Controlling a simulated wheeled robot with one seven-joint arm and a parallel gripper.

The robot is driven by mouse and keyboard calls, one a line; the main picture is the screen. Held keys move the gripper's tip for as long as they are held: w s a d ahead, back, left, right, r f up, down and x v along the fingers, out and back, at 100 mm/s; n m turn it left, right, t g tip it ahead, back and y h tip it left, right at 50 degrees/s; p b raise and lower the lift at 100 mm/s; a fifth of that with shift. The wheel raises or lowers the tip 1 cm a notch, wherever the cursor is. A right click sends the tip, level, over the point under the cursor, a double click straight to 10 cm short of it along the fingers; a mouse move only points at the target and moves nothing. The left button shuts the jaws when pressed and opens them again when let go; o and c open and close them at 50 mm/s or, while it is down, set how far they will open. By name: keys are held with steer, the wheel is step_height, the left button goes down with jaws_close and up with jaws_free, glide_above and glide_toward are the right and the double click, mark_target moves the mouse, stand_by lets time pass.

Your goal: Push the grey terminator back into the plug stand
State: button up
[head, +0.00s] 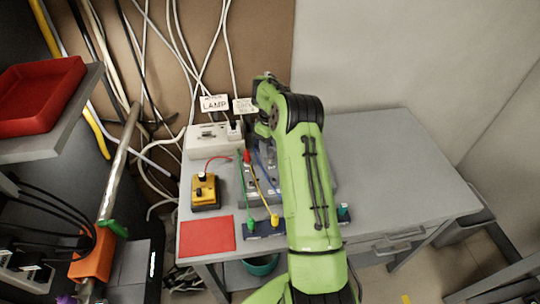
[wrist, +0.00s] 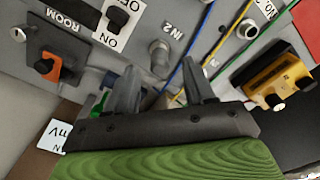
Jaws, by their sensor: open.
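My gripper (wrist: 160,88) is open, with its two dark fingers apart and nothing held between them. In the wrist view a short grey cylinder (wrist: 159,52) stands on a grey panel beside the label IN2, just beyond the gap between the fingers. It looks like the grey terminator, but I cannot be sure. In the head view my green arm hides the gripper and that part of the panel. A dark blue strip (head: 262,231) near the table's front edge looks like the plug stand. It shows on both sides of my arm, and its middle is hidden.
Blue, yellow and green cables run close right of the fingers in the wrist view. A yellow box (head: 205,190) and red mat (head: 207,237) lie left on the table (head: 390,160). A white box (head: 212,141) stands behind. The table's right side is clear.

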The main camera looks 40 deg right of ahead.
mark_target(271, 149)
step_height(271, 149, down, 3)
steer(key=shift+f, duration=0.2)
steer(key=shift+r, duration=0.1)
steer(key=shift+c, duration=0.4)
jaws_close()
steer(key=shift+r, duration=0.1)
step_height(271, 149, up, 10)
steer(key=shift+f+p, duration=0.1)
steer(key=shift+p, duration=0.65)
steer(key=shift+s, duration=0.1)
